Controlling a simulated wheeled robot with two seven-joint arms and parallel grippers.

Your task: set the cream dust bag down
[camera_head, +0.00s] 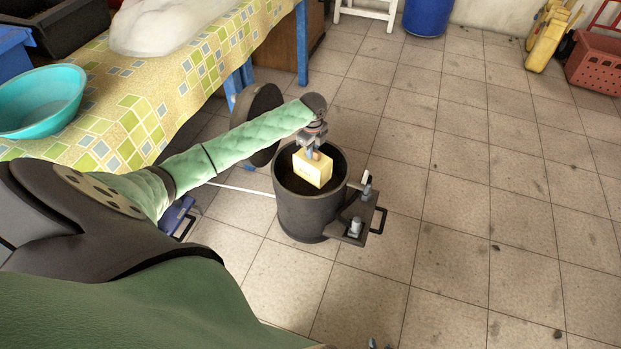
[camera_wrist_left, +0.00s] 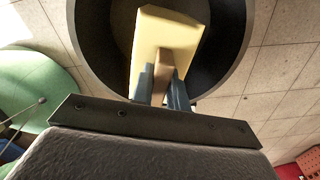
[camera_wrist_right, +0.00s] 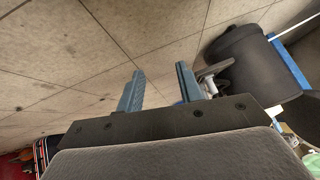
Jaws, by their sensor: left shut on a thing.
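The cream dust bag (camera_head: 312,169) is a boxy cream block at the mouth of a dark grey round bin (camera_head: 303,217). My left gripper (camera_head: 314,152) is above it and shut on it. In the left wrist view the bag (camera_wrist_left: 164,45) is over the bin's opening, with a brown tab (camera_wrist_left: 164,70) between the blue fingers (camera_wrist_left: 161,82). I cannot tell whether the bag touches anything inside the bin. My right gripper (camera_wrist_right: 160,85) is open and empty over the tiled floor in the right wrist view.
A dark bracket with metal fittings (camera_head: 357,221) is at the bin's right side. A table with a patterned cloth (camera_head: 150,103) stands at left, bearing a teal basin (camera_head: 40,98). Open floor lies right of the bin; a red crate (camera_head: 597,63) is far right.

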